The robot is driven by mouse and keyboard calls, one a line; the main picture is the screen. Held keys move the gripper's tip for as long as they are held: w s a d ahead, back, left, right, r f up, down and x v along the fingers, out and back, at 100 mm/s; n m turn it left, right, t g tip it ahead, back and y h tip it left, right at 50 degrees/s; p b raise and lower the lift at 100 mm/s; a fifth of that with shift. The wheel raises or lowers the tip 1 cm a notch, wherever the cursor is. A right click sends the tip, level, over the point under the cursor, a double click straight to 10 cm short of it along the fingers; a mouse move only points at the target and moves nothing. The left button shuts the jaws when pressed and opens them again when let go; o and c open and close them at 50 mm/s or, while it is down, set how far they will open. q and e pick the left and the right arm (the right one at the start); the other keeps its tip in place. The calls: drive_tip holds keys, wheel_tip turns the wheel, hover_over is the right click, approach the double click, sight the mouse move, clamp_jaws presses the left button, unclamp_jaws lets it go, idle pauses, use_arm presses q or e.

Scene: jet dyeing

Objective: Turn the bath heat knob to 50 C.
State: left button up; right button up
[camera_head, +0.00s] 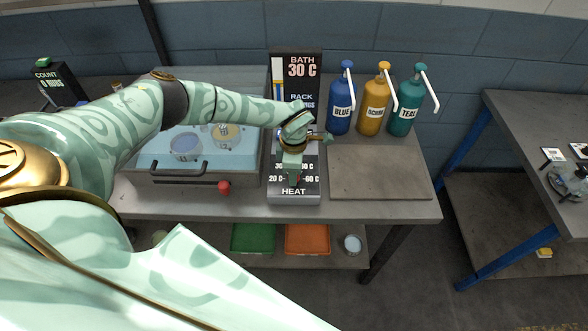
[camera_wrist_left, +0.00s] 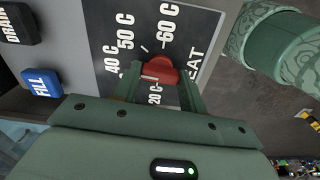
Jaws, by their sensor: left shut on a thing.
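The bath heat knob is red and sits on the dark heat panel (camera_head: 293,197) at the middle front of the table. In the left wrist view the red knob (camera_wrist_left: 160,68) is between the two green fingers of my left gripper (camera_wrist_left: 157,80), which is shut on it. Marks from 20 C to 60 C ring the knob; its exact pointing is hard to tell. In the head view my left gripper (camera_head: 293,178) hides most of the knob. The display (camera_head: 300,68) reads BATH 30 C. My right gripper is not in view.
A bath tank (camera_head: 190,155) with a red-knobbed handle is left of the panel. Blue (camera_head: 340,105), ochre (camera_head: 374,108) and teal (camera_head: 408,108) pump bottles stand behind a bare board (camera_head: 380,175) at right. Blue FILL (camera_wrist_left: 41,82) and dark DRAIN (camera_wrist_left: 18,24) buttons are near the panel.

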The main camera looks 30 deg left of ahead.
use_arm(q)
drive_tip(key=m, duration=0.4)
drive_tip(key=shift+w+r, duration=0.1)
drive_tip(key=shift+m, duration=2.1)
drive_tip(key=o, duration=1)
wheel_tip(320, 180, up, 16)
drive_tip(key=shift+r, duration=0.15)
